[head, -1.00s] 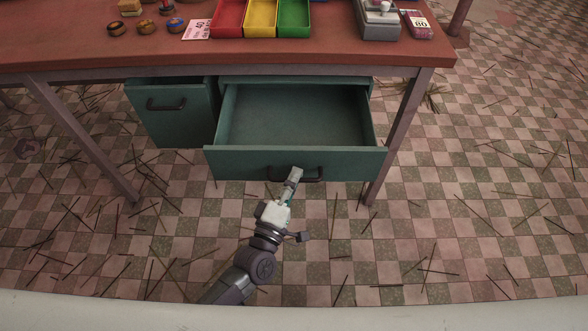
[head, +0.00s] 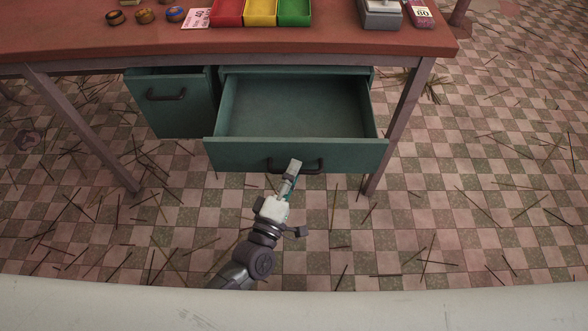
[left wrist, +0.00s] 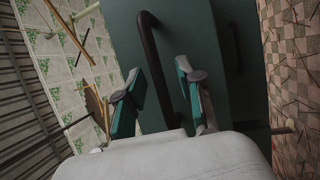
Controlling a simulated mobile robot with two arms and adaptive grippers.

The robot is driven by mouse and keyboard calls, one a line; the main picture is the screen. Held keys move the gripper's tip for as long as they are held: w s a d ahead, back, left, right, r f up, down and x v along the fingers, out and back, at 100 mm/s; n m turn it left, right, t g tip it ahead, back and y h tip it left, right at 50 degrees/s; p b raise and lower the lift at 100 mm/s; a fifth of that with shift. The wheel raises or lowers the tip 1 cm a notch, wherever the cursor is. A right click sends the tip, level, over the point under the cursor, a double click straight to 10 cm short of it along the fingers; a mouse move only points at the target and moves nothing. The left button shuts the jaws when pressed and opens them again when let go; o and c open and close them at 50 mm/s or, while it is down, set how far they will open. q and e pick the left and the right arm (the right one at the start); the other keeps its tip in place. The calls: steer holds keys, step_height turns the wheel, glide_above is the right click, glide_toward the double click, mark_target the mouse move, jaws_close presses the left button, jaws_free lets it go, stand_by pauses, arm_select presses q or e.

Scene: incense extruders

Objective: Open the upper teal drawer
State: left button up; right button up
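The upper teal drawer (head: 240,157) is pulled far out from under the table, and its empty inside shows. Its dark bar handle (head: 312,167) is on the front panel. My left gripper (head: 294,165) is at this handle, partly covering it. In the left wrist view the handle (left wrist: 152,60) runs between the two fingers (left wrist: 160,90). The fingers are apart, with a visible gap beside the bar, so they do not look clamped on it. My right gripper is not in view.
Another teal drawer (head: 165,108) with a dark handle is to the left. The red-brown table (head: 110,45) above holds red, yellow and green trays (head: 260,12) and a grey device (head: 380,16). Thin sticks litter the checkered floor (head: 470,220); the floor in front is otherwise clear.

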arm_select(q)
steer(key=v, duration=1.1)
steer(key=shift+s, duration=0.15)
